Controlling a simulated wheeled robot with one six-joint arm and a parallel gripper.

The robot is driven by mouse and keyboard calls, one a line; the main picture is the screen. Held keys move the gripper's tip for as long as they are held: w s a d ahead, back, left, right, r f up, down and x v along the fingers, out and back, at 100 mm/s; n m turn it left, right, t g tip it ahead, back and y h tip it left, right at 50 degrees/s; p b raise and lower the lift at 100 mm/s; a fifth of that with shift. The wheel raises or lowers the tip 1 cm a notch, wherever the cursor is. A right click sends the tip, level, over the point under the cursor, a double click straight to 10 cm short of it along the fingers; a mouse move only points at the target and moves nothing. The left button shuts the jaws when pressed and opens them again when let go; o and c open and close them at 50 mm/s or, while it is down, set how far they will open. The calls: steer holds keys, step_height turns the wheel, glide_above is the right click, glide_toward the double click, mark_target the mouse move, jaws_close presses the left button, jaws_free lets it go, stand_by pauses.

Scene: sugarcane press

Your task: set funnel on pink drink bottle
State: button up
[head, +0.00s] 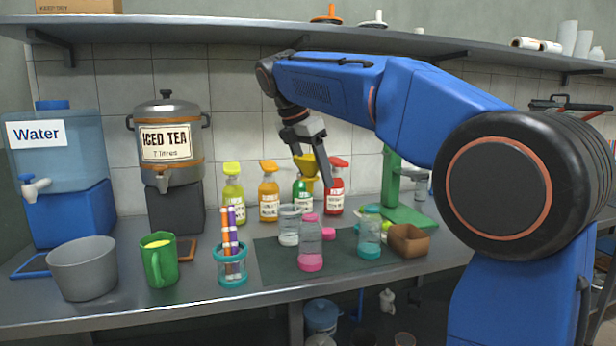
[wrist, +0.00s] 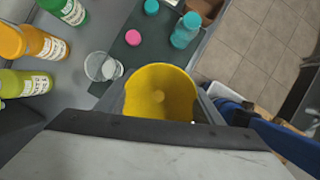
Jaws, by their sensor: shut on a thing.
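My gripper (head: 312,160) is shut on a yellow funnel (head: 305,172) and holds it in the air above the counter. The funnel's wide mouth also shows in the wrist view (wrist: 160,90), between the fingers. The pink drink bottle (head: 311,246) stands upright on the dark mat in the head view, clear above with pink at its base and a pink neck. It is below the funnel and apart from it. In the wrist view I cannot make the bottle out; the funnel and gripper cover much of the mat.
Several sauce bottles (head: 268,195) line the wall. A marker holder (head: 232,265) is left of the dark mat (head: 275,262).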

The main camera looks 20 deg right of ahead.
mark_target(312, 192)
steer(key=shift+f, duration=3.55)
steer(key=shift+f, duration=0.1)
steer(key=o, duration=1.5)
steer(key=shift+o, duration=0.2)
steer(key=shift+r, duration=3.5)
